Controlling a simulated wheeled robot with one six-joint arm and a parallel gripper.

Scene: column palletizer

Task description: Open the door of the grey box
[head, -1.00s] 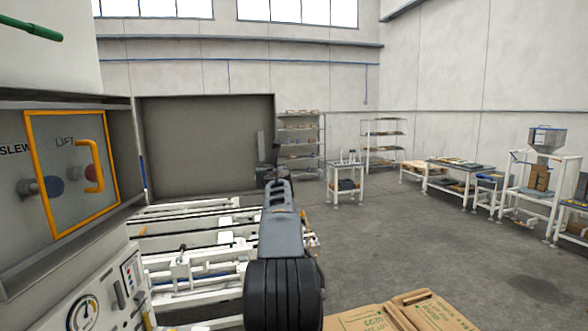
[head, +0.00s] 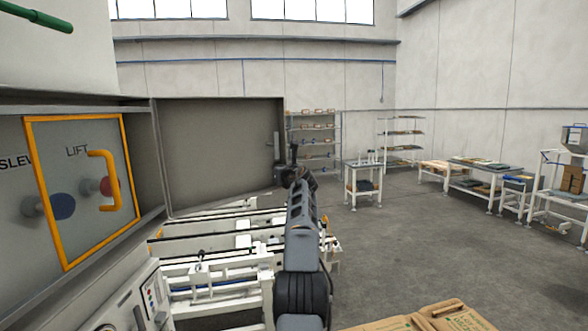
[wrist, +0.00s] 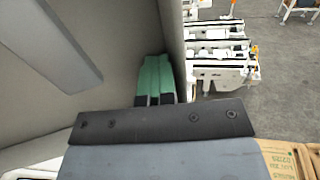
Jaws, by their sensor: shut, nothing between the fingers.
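The grey box (head: 146,108) stands at the left in the head view. Its door (head: 215,150) is swung wide open to the right, inner face showing. Inside the box is a yellow-framed clear panel (head: 128,170) with a yellow handle, in front of a blue and a red knob. My gripper (head: 284,172) is at the door's free edge, small and partly hidden by my arm in that view. In the wrist view my gripper's green fingers (wrist: 153,72) are together and empty, beside the grey door surface (wrist: 110,35). I cannot tell whether they touch it.
A white conveyor frame (head: 215,285) lies below the door. Cardboard boxes (head: 430,318) are close at the bottom right. Shelves (head: 313,140) and workbenches (head: 480,175) stand along the far walls. The floor (head: 400,245) between is clear.

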